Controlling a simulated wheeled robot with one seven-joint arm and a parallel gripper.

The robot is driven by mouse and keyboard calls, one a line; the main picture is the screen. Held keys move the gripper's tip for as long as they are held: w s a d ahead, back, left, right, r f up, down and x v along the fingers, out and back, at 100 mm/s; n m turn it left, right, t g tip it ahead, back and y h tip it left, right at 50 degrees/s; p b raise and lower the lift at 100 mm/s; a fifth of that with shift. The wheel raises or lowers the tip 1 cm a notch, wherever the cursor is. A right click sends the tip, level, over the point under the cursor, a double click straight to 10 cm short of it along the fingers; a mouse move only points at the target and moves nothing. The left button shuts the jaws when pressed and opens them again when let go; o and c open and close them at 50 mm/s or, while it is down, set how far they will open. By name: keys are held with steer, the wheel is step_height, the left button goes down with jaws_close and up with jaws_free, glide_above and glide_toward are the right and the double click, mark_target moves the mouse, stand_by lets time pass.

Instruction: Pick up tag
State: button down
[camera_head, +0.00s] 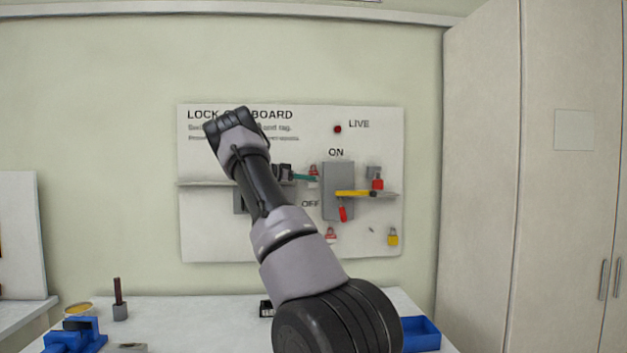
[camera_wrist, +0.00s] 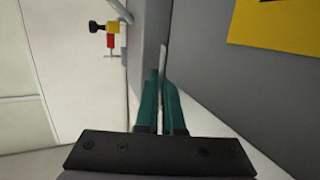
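My gripper (camera_head: 303,177) is at the board, left of the grey switch box, with its green fingertips at a small red-and-white piece (camera_head: 313,170) that may be the tag. In the wrist view my gripper (camera_wrist: 161,90) has its two green fingers close together. A thin pale strip (camera_wrist: 163,55), perhaps the tag edge-on, runs between them and past their tips. I cannot tell whether they press on it. Another red-and-white piece (camera_head: 331,234), perhaps a tag or lock, hangs lower on the board.
The grey switch box (camera_head: 338,180) has a yellow bar and red handle (camera_head: 343,213). A yellow padlock (camera_head: 392,237) hangs at lower right. A blue tray (camera_head: 421,333) and blue vise-like object (camera_head: 75,338) are on the bench. A tall cabinet (camera_head: 482,170) is at right.

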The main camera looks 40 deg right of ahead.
mark_target(309, 174)
steer(key=s+a, duration=0.9)
steer(key=s, duration=0.6)
steer(key=shift+w+d+r, duration=0.25)
steer(key=shift+w+d, duration=0.95)
steer(key=shift+w, duration=0.8)
steer(key=shift+w+d+r, duration=0.2)
steer(key=shift+w+d, duration=1.05)
steer(key=shift+w, duration=0.75)
steer(key=shift+w+d+r, duration=0.25)
steer(key=shift+w+d, duration=0.95)
steer(key=shift+w, duration=0.8)
steer(key=shift+s+a, duration=0.5)
steer(key=shift+s, duration=0.3)
steer(key=shift+s+a, duration=0.45)
steer(key=shift+s, duration=0.3)
steer(key=shift+s+a, duration=0.5)
steer(key=shift+s, duration=0.3)
steer(key=shift+f, duration=0.1)
